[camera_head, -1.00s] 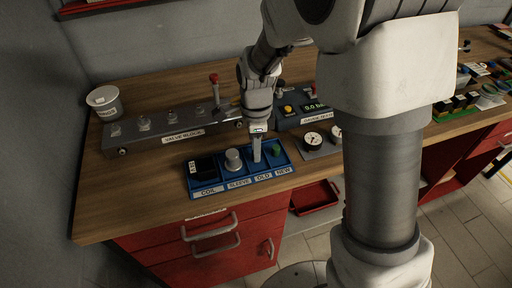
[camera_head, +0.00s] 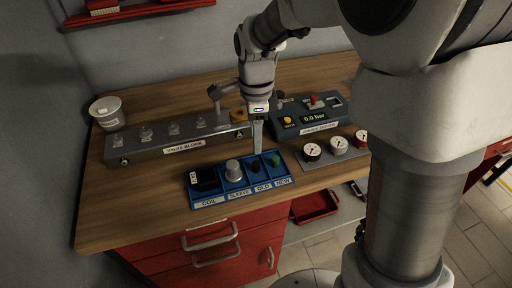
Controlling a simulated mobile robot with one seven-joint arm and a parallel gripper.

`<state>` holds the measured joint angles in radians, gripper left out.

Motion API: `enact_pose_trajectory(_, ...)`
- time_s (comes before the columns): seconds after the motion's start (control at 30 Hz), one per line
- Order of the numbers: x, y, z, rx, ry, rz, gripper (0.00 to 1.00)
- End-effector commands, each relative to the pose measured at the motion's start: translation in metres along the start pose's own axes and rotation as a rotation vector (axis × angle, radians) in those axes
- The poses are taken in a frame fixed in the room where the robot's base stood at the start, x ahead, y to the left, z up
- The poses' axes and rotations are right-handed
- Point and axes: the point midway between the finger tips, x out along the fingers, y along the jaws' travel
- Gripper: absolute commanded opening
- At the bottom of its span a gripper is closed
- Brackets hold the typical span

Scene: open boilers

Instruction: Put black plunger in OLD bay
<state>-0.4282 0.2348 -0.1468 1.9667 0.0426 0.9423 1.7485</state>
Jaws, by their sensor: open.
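The blue tray (camera_head: 215,203) lies on the wooden bench, with bays labelled COIL, SLEEVE, OLD and NEW. A small dark piece, which looks like the black plunger (camera_head: 255,167), stands in the OLD bay. My gripper (camera_head: 258,153) points down just above that bay, its jaws open and apparently empty. The fingers are seen edge-on, so the gap between them is hidden. A black coil (camera_head: 206,180) is in the COIL bay, a silver sleeve (camera_head: 233,170) in the SLEEVE bay and a green-topped piece (camera_head: 275,160) in the NEW bay.
The valve block (camera_head: 180,142) stands behind the tray, with a white cup (camera_head: 107,112) to its left. A control box (camera_head: 309,121) reading 0.0 bar and a plate of gauges (camera_head: 335,151) are to the right. Bare wood lies left of the tray.

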Motion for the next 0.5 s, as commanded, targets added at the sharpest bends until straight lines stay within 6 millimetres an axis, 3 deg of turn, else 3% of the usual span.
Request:
enact_pose_trajectory(0.13, -0.023, 0.000, 0.000, 0.000, 0.000, -0.002, 0.56)
enact_pose_trajectory(0.5, -0.044, 0.007, -0.008, -0.064, -0.010, -0.023, 0.56)
